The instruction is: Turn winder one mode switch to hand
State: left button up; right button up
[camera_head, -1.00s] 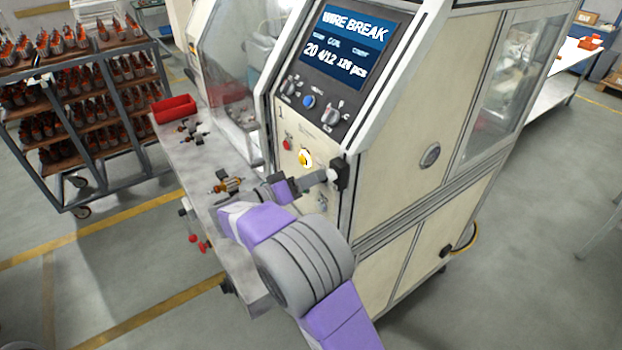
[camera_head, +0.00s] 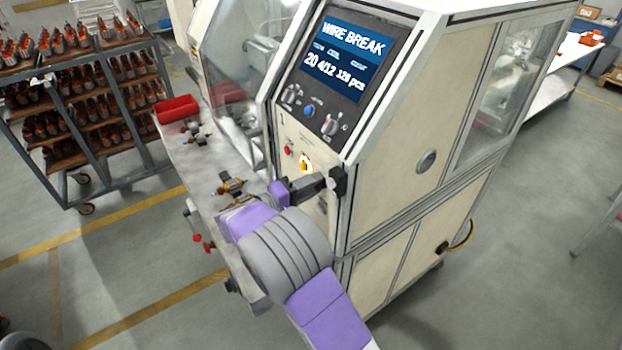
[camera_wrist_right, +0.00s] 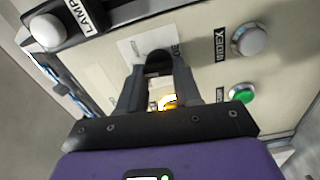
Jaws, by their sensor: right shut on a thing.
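The winder (camera_head: 392,140) stands in the middle, its screen (camera_head: 346,52) reading WIRE BREAK. My right gripper (camera_wrist_right: 158,66) is at the winder's lower front panel. In the right wrist view its fingers are shut on a dark knob, the mode switch (camera_wrist_right: 158,60), in front of a white label plate whose text is mostly hidden. In the head view my right gripper (camera_head: 322,181) covers this switch, so its setting cannot be read. A lit yellow part (camera_wrist_right: 169,102) shows between the fingers. My left gripper is out of view.
A green button (camera_wrist_right: 242,93) and a grey INDEX button (camera_wrist_right: 249,40) sit close beside the right finger. A black box with a white button (camera_wrist_right: 46,30) is at upper left. A red bin (camera_head: 177,108) and armatures (camera_head: 230,186) lie on the bench.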

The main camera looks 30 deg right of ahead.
jog(key=shift+s+f+n+p, duration=0.1)
jog(key=shift+n+p, duration=1.9)
jog(key=shift+n, duration=0.5)
jog(key=shift+f+n+p, duration=0.1)
jog(key=shift+n+p, duration=1.85)
jog(key=shift+n, duration=0.55)
jog(key=o, duration=1)
jog(key=shift+o, duration=0.2)
jog(key=a+b, duration=0.1)
jog(key=a, duration=0.6)
jog(key=shift+s+a, duration=0.3)
jog(key=shift+a, duration=0.05)
